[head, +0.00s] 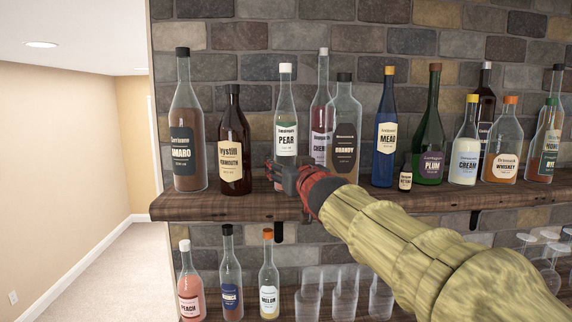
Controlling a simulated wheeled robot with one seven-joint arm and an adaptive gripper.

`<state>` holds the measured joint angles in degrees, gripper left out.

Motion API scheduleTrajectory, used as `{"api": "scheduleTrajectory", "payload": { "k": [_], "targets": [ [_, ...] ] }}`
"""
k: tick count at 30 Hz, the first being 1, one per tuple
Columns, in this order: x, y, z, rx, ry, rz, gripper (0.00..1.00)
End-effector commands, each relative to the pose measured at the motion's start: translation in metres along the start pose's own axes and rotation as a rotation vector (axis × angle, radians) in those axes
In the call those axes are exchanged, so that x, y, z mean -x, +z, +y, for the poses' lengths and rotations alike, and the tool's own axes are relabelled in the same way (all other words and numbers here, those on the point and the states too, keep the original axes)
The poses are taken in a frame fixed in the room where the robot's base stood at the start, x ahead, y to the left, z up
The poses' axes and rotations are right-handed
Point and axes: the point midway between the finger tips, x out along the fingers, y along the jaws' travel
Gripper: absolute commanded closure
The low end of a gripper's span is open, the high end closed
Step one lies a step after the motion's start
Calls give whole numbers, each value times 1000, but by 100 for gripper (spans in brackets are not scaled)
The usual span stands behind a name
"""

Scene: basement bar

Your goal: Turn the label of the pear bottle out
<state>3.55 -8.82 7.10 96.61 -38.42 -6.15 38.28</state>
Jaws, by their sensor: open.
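The pear bottle (285,102) stands upright on the upper wooden shelf (225,208), between the dark brown vermouth bottle and the cherry bottle. It is clear glass with a white cap. Its white and green label, reading PEAR, shows toward the head camera. My gripper (277,174) is open at the foot of the bottle, low over the shelf, and covers the bottle's lower part. I cannot tell whether the fingers are around the bottle or touching it.
The vermouth bottle (234,125) stands close on the left, with the amaro bottle (187,105) beyond. The cherry bottle (323,90) and brandy bottle (345,110) are close on the right. More bottles stand farther right. A lower shelf holds bottles and glasses. A stone wall is behind.

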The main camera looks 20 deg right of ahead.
Motion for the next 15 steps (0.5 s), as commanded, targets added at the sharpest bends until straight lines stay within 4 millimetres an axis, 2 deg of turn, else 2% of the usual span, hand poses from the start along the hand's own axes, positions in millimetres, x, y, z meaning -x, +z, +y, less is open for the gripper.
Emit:
{"api": "scheduleTrajectory", "payload": {
  "k": [15],
  "targets": [
    [48, -2, 0, 0, 0, 3, 42]
  ]
}}
